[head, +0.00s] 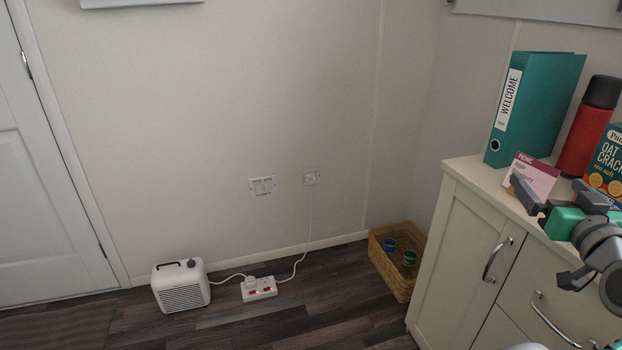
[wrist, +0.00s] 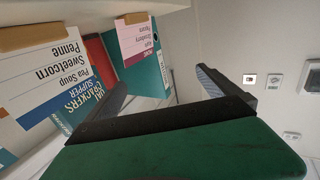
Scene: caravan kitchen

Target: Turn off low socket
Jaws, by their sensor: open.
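A white double wall plate (head: 262,186) sits low on the back wall in the head view. Right of it is a single wall socket (head: 311,177) with a white plug and cable. The cable runs down to a white extension block (head: 259,291) on the floor, which shows red switches and a plug. Switch positions are too small to tell. My gripper (head: 548,187) is open and empty above the cabinet at the right, well apart from the sockets. The wrist view shows its two dark fingers (wrist: 162,84) spread, with small wall plates (wrist: 276,81) far to the right.
A white heater (head: 181,286) stands on the floor, wired to the block. A wicker basket (head: 397,262) stands by the cabinet (head: 465,225). A teal binder (head: 535,105), red flask (head: 588,130), pink card (head: 532,175) and cracker box (head: 606,165) crowd the cabinet top.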

